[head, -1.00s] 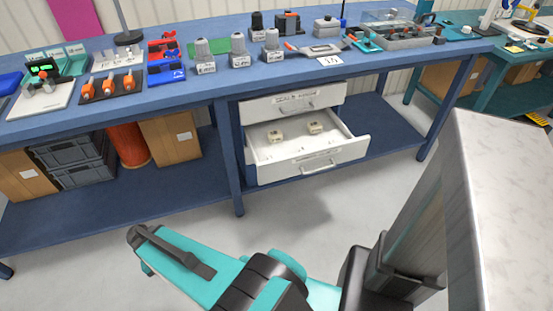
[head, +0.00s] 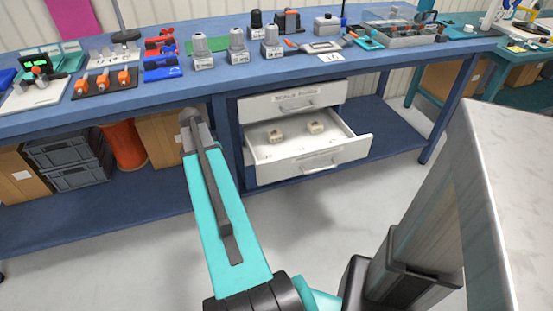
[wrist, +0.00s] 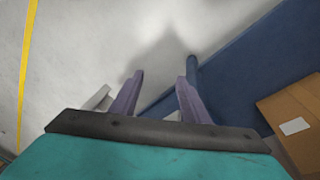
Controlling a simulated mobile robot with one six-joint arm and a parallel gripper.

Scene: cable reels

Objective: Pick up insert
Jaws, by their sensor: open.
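Two small beige blocks lie apart on the floor of the open white drawer (head: 262,172) under the blue bench in the head view. The left block (head: 276,136) and the right block (head: 316,128) look alike; I cannot tell which one is the insert. In the wrist view my gripper (wrist: 160,82) has its two purple fingers apart with nothing between them. It hangs over pale floor and blue bench structure. No beige block shows in the wrist view. In the head view my arm rises left of the drawer, and the fingers cannot be made out.
A shut drawer (head: 292,101) sits above the open one. The bench top (head: 215,80) is crowded with tools and labelled grey parts. Grey crates (head: 78,170), an orange cylinder (head: 123,146) and cardboard boxes (head: 168,138) fill the lower shelf. The floor before the drawer is clear.

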